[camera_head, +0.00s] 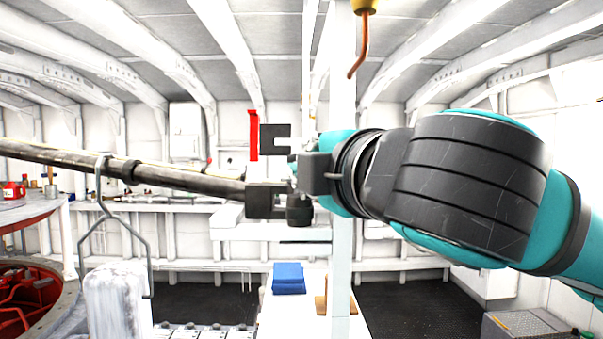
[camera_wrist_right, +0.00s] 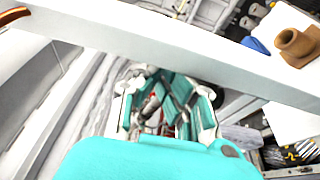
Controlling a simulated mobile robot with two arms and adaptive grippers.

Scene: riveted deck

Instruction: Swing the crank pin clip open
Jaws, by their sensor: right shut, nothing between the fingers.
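A dark metal bar (camera_head: 150,174) comes in from the left and ends at dark blocks (camera_head: 265,200) near the picture's middle. Just above stands a dark C-shaped piece (camera_head: 275,138) beside an upright red strip (camera_head: 253,135). I cannot tell which of these parts is the crank pin clip. My right arm comes in from the right, and its gripper (camera_head: 305,176) is at the bar's end, partly hidden and small. It is shut with nothing held. I cannot tell whether it touches the blocks. My left gripper is not in view.
A white post (camera_head: 341,255) stands directly behind my right gripper; a white beam (camera_wrist_right: 180,55) crosses the right wrist view. A wire hanger (camera_head: 103,205) hangs on the bar. A blue stack (camera_head: 289,278) lies below. An orange hook (camera_head: 360,57) hangs above.

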